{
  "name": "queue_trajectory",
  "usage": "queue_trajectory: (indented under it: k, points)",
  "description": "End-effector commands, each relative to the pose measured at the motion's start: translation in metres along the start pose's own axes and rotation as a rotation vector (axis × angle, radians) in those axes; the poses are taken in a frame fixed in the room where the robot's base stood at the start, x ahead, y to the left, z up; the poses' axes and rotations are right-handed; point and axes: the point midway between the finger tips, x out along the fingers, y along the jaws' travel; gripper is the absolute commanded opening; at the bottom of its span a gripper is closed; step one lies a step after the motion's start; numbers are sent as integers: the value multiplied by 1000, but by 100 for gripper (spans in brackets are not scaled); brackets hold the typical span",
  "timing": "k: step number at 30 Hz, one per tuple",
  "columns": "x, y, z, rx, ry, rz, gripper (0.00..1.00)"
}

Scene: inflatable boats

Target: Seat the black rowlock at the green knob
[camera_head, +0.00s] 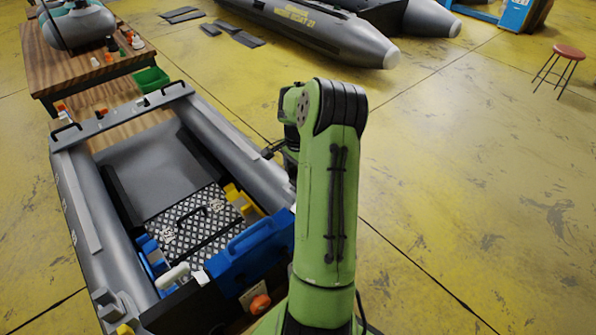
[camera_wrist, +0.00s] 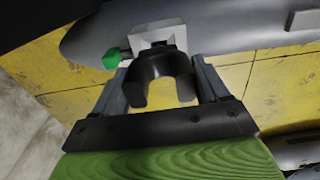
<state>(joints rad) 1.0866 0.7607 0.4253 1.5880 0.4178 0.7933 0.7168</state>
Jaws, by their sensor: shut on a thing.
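The black rowlock (camera_wrist: 158,68) is a U-shaped fork between the two grey fingers of my gripper (camera_wrist: 162,66) in the wrist view. My gripper is shut on it. The fork's open side faces the gripper's palm. Just beyond it is a white mount (camera_wrist: 156,34) on the boat's grey tube (camera_wrist: 230,28). The green knob (camera_wrist: 111,58) sticks out to the left of this mount. The rowlock overlaps the mount in the picture, so I cannot tell whether its pin is in it. In the head view my arm hides most of the gripper and this mount.
The grey inflatable boat (camera_head: 87,213) holds a metal checker-plate box (camera_head: 200,222) and a blue part (camera_head: 250,250). A wooden table (camera_head: 95,72) with a green bin (camera_head: 151,79) is behind. A red stool (camera_head: 569,51) stands far right.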

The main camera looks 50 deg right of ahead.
Motion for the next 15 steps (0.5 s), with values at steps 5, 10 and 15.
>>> queue_trajectory:
  k: [5, 10, 15]
  points:
    - [5, 0, 0, 0, 0, 0, 42]
    - [8, 0, 0, 0, 0, 0, 42]
    - [12, 0, 0, 0, 0, 0, 42]
